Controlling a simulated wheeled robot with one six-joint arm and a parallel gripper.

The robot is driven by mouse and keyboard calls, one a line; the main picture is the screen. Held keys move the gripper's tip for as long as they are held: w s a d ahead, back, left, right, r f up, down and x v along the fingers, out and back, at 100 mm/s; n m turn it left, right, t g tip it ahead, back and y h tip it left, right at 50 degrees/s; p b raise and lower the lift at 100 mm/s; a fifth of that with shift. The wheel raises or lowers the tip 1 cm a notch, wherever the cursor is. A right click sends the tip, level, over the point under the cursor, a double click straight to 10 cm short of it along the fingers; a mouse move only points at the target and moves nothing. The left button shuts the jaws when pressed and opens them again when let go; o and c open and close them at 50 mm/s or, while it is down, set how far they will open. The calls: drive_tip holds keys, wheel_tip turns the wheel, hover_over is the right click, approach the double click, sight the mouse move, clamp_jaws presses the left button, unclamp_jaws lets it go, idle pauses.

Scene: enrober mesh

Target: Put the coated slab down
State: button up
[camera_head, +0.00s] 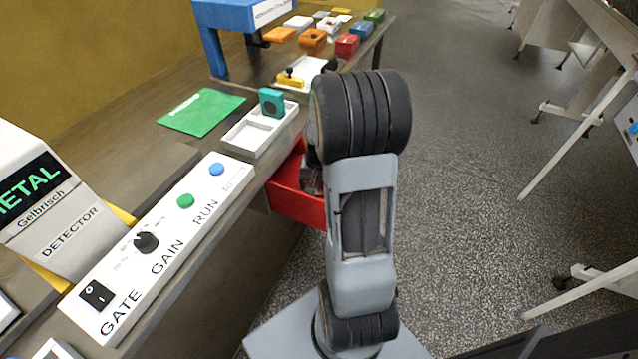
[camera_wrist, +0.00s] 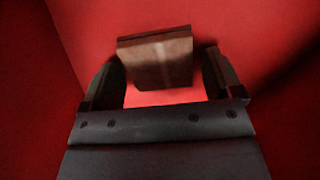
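The coated slab (camera_wrist: 158,62) is a brown block with a darker far edge. In the wrist view it lies between and a little beyond my fingertips, slightly tilted. My gripper (camera_wrist: 164,78) has its two dark fingers spread, with a visible gap between the slab and the right finger, so it looks open around the slab. Whether the slab touches the left finger or the floor below I cannot tell. The red bin (camera_head: 292,203) hangs at the bench edge in the head view; its red walls and floor (camera_wrist: 270,35) fill the wrist view. My arm hides much of it.
A control panel (camera_head: 165,215) with knob and buttons lies along the bench's front edge, near the metal detector (camera_head: 60,215). Behind are a white tray (camera_head: 248,137) with a teal block (camera_head: 271,102) and a green sheet (camera_head: 202,111). The floor at right is clear up to white-legged tables.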

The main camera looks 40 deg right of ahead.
sight(319, 186)
drive_tip(key=shift+o, duration=0.4)
wheel_tip(319, 186, up, 12)
drive_tip(key=p, duration=0.2)
drive_tip(key=shift+r, duration=0.2)
idle(0.5)
